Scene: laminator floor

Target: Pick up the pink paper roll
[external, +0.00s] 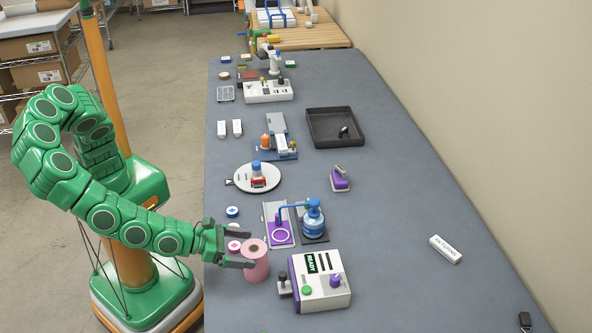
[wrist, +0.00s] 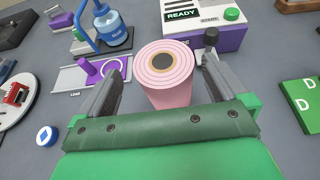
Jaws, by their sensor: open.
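The pink paper roll (external: 256,262) stands upright on the grey table near its front-left edge, left of the laminator-like machine. In the wrist view the roll (wrist: 165,75) stands between the two open fingers, its round top with a dark core facing up. My gripper (external: 246,250) is open, with one finger on either side of the roll. In the wrist view the gripper (wrist: 160,88) shows a gap between the left finger and the roll, and the right finger is close to it. I cannot tell whether it touches. The roll's lower part is hidden by the gripper's body in the wrist view.
A white and purple machine (external: 322,284) with a "READY" screen stands just right of the roll. The table's right side is mostly clear.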

